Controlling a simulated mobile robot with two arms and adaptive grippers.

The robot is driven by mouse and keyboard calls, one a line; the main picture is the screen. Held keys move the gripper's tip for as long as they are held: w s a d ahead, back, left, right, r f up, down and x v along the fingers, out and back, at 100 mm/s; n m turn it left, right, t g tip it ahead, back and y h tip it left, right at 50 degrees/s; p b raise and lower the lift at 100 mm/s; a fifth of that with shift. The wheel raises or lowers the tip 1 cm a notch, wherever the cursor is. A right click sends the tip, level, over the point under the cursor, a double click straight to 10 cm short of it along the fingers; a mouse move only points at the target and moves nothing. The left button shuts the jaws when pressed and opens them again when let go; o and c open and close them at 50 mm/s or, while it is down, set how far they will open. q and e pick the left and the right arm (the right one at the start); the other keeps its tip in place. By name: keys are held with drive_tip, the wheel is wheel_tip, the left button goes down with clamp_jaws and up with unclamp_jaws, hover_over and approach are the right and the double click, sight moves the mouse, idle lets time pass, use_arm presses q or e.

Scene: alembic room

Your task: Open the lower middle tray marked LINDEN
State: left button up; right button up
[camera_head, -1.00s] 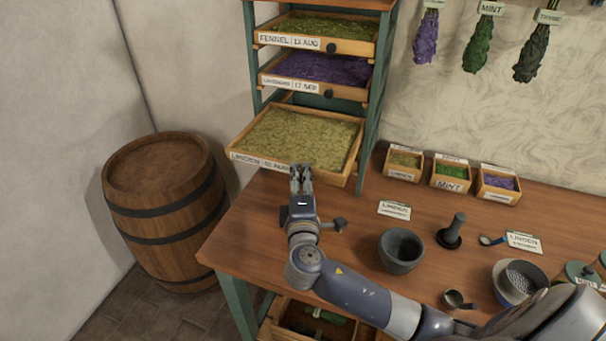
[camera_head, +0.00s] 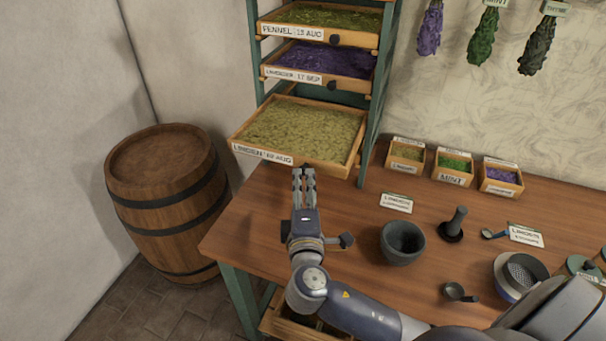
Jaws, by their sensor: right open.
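The LINDEN tray (camera_head: 345,158), a wooden tray of yellow-green dried herb, is the lowest of the rack trays in view. It sticks well out of the rack towards me, level, with its paper label (camera_head: 262,154) on the front. My right gripper (camera_head: 304,172) is just in front of the tray's front board, right of the label. Its fingers point at the board and are open, with nothing seen between them. The tray's knob is not visible; the fingertips may hide it. My left gripper is not in view.
The LAVENDER tray (camera_head: 352,88) and FENNEL tray (camera_head: 360,39) sit higher in the green rack (camera_head: 374,110). A barrel (camera_head: 165,190) stands left. The table (camera_head: 345,215) holds small herb boxes (camera_head: 453,167), a mortar (camera_head: 402,243) and a pestle (camera_head: 453,225).

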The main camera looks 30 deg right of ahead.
drive_tip(key=v, duration=0.6)
idle(0.3)
